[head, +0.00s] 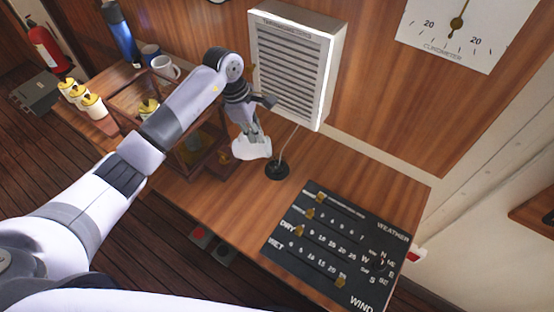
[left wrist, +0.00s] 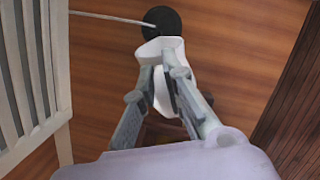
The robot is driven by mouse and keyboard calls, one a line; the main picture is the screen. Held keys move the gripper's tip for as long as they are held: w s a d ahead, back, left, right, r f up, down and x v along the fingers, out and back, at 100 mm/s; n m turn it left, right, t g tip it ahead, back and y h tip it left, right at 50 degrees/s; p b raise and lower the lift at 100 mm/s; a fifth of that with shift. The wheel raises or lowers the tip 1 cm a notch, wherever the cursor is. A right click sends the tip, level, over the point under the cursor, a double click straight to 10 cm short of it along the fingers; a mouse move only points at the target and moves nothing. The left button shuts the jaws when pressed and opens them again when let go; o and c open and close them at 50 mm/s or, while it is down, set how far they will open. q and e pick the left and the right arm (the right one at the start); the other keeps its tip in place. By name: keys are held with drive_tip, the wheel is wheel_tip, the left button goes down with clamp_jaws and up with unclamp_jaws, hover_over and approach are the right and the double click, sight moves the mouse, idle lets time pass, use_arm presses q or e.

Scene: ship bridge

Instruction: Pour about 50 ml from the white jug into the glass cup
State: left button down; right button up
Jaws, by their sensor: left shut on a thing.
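My left gripper (head: 247,130) is shut on the white jug (head: 254,149) and holds it over the wooden counter, just left of a small round black base. In the left wrist view the white jug (left wrist: 162,48) is between the two fingers of the left gripper (left wrist: 164,76). The jug looks tilted in the head view; its contents do not show. I cannot make out the glass cup clearly in either view; it may be hidden behind the jug, gripper or arm. My right gripper is not in view.
A wooden rack (head: 192,158) is at left, with a white mug (head: 167,69) beyond. A black weather board (head: 338,245) lies at front right.

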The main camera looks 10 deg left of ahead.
use_arm(q)
drive_tip(key=shift+d+r+y, duration=0.15)
drive_tip(key=shift+d+y, duration=0.15)
drive_tip(key=shift+d, duration=0.15)
drive_tip(key=shift+r+y, duration=0.1)
drive_tip(key=shift+y, duration=0.2)
idle(0.3)
